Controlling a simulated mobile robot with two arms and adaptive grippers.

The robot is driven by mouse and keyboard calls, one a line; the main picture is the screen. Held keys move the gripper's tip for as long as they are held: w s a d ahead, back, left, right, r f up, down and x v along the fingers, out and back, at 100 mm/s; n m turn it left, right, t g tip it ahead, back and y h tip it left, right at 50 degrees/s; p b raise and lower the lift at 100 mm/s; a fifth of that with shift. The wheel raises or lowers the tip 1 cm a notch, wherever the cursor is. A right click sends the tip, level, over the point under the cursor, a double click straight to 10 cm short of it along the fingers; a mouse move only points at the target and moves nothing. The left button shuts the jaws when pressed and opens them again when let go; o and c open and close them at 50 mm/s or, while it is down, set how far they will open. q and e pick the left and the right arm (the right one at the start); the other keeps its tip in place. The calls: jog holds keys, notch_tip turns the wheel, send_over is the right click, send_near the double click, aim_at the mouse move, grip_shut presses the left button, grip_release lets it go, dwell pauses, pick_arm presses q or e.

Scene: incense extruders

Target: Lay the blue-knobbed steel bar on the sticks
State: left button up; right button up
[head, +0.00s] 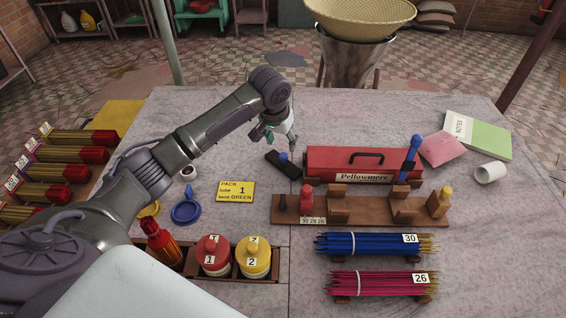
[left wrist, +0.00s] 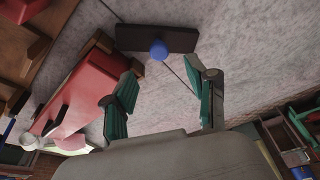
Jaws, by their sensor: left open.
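The dark steel bar (head: 291,167) with a blue knob (head: 283,157) lies on the table, just left of the red Pellowmere box. In the left wrist view the bar (left wrist: 183,40) lies beyond the fingertips, its knob (left wrist: 158,50) facing the camera. My left gripper (head: 268,135) is above and behind the bar, open and empty; its green-padded fingers (left wrist: 160,75) are spread apart. A bundle of blue sticks (head: 365,244) tagged 30 and a bundle of pink sticks (head: 370,284) tagged 26 lie at the front right. My right gripper is not in view.
The red box (head: 330,162) with a handle stands right of the bar. A wooden rack (head: 372,211) with pegs stands in front of it. Numbered red (head: 213,255) and yellow (head: 253,257) bottles stand at the front left. A yellow card (head: 236,191) lies left of the rack.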

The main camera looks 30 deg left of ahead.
aim_at(284, 155)
pick_arm(q)
jog(key=shift+x, duration=1.05)
jog(key=shift+p+x, duration=0.7)
jog(key=shift+x, duration=2.05)
jog(key=shift+s, duration=0.2)
jog(key=shift+c, duration=0.2)
grip_shut()
jog(key=shift+r, duration=0.1)
